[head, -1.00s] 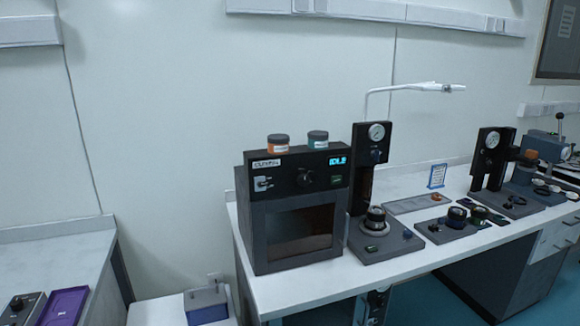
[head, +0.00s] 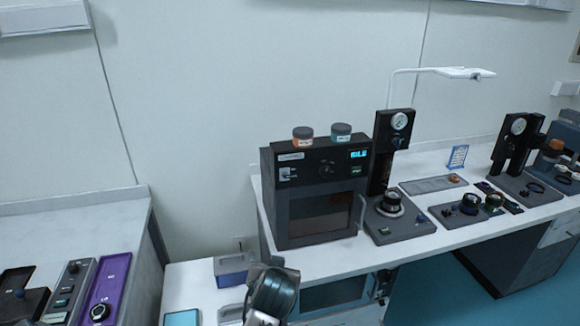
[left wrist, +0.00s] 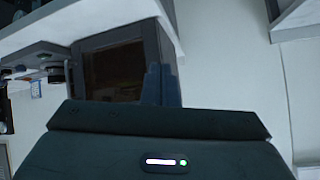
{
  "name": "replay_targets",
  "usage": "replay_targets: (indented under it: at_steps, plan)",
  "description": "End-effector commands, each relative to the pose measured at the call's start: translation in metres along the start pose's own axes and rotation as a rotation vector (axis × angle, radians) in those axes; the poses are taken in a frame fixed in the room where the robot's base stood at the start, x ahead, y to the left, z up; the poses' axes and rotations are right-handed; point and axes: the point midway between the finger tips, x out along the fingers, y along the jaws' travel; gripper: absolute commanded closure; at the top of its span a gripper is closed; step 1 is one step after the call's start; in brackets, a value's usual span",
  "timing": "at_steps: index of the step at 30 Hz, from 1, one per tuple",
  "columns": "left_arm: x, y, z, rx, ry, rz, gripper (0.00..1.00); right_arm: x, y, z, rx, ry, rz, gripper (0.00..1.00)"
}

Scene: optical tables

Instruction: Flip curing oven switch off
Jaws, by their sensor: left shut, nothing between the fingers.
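The curing oven (head: 320,210) is a dark box with a brown window, standing at the left end of the white bench. A small light-coloured switch (head: 287,174) sits at the upper left of its front panel; its lever position is too small to tell. A round knob (head: 327,170) and a lit blue display (head: 358,154) are to the right. In the left wrist view my left gripper (left wrist: 161,82) is shut and empty, with the oven (left wrist: 115,65) beyond it, apart from it. Part of my arm shows low in the head view, below the oven. My right gripper is out of view.
Two small jars (head: 303,136) stand on the oven. A gauge stand (head: 393,165) is close to its right, with more instruments along the bench. A grey box (head: 233,268) sits lower left. A purple tray (head: 104,290) lies on the left table.

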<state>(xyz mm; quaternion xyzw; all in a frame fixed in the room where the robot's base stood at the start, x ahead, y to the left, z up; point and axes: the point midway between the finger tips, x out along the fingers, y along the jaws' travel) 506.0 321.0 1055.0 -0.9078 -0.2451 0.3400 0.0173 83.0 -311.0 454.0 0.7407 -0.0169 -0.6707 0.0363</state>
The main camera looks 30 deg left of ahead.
Motion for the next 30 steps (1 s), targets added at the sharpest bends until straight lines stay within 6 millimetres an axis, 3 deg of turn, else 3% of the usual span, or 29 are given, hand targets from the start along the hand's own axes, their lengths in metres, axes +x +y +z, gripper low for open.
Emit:
replay_targets:
  at_steps: [1,9,15,21,30]
  plan:
    - [0.0,0.002,-0.028,-0.037,0.046,-0.023,1.0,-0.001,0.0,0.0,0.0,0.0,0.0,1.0]
    - [-0.012,0.006,-0.156,-0.208,0.273,-0.147,1.0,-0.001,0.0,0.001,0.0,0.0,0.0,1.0]
    - [-0.03,0.007,-0.22,-0.29,0.39,-0.204,1.0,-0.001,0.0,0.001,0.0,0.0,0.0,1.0]
    - [-0.04,0.006,-0.246,-0.321,0.44,-0.227,1.0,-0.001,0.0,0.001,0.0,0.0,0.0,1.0]
    - [-0.041,0.006,-0.247,-0.323,0.442,-0.229,1.0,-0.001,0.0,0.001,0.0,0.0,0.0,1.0]
